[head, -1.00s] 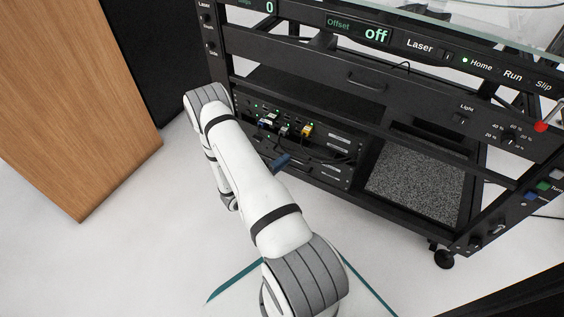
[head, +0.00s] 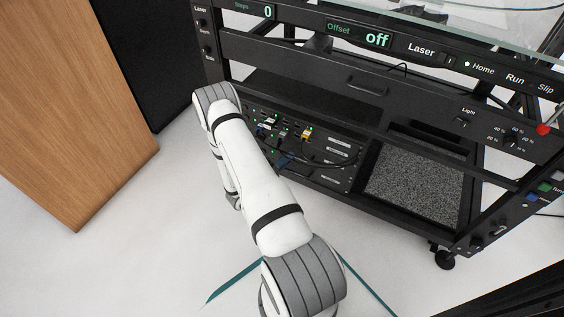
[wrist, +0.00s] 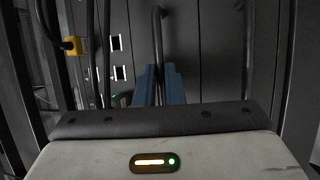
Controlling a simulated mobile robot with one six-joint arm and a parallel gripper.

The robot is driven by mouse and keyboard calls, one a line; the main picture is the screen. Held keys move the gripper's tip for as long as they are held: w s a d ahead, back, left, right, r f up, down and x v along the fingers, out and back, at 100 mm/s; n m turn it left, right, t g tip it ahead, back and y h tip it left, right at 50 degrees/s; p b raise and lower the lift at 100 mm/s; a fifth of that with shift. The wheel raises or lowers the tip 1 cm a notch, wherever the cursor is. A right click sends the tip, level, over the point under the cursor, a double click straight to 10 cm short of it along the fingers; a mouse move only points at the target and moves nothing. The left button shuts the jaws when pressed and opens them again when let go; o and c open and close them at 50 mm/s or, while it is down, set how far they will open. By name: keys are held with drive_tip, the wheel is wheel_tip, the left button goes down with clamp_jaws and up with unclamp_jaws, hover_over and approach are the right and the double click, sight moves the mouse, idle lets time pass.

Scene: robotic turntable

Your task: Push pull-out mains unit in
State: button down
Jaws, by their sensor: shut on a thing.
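The pull-out mains unit appears to be the dark panel (wrist: 200,65) filling the wrist view, with a curved black bar handle (wrist: 157,35) on its front. My gripper (wrist: 160,86) has blue fingers, one on either side of this handle, and is shut on it. In the head view the blue fingertips (head: 286,160) are small and dark against the lower bay of the rack, partly behind my white arm. How far the unit stands out of the rack is hard to tell.
A second bar handle (wrist: 247,50) stands at the right in the wrist view. A yellow plug (head: 307,133) and several cables sit near my fingers. The rack's grey speckled panel (head: 415,182) is to the right. A wooden cabinet (head: 70,100) stands at the left; white floor lies between.

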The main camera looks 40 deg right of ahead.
drive_tip(key=shift+w+d, duration=0.1)
drive_tip(key=shift+d, duration=0.05)
drive_tip(key=c, duration=1.5)
unclamp_jaws()
drive_tip(key=a, duration=0.2)
drive_tip(key=a+f+p, duration=0.1)
drive_tip(key=a, duration=0.2)
drive_tip(key=a+p, duration=0.1)
drive_tip(key=a, duration=0.1)
drive_tip(key=shift+a+f, duration=0.2)
drive_tip(key=shift+a, duration=0.2)
